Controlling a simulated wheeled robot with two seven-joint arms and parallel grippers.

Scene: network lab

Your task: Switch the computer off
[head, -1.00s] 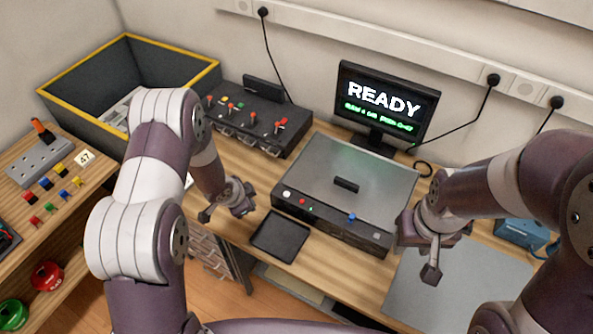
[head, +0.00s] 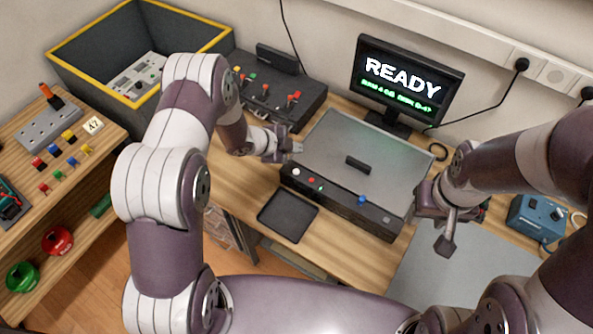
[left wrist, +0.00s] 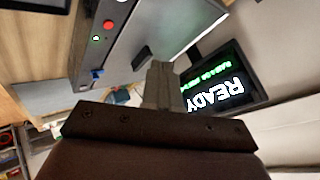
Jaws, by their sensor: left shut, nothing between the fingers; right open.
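The computer (head: 350,150) is a flat grey case with a dark front panel on the wooden table. Its front panel carries a white button (head: 296,171), a small red button (head: 311,181), a small green light (head: 320,188) and a blue part (head: 361,200). The monitor (head: 405,82) behind it is lit and reads READY. My right gripper (head: 446,228) is open and empty, right of the case.
A black tray (head: 288,216) lies in front of the case. A dark box with coloured switches (head: 275,100) stands behind my left gripper. A yellow-rimmed bin (head: 75,87) is at the back left. A blue device (head: 537,217) stands at the right.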

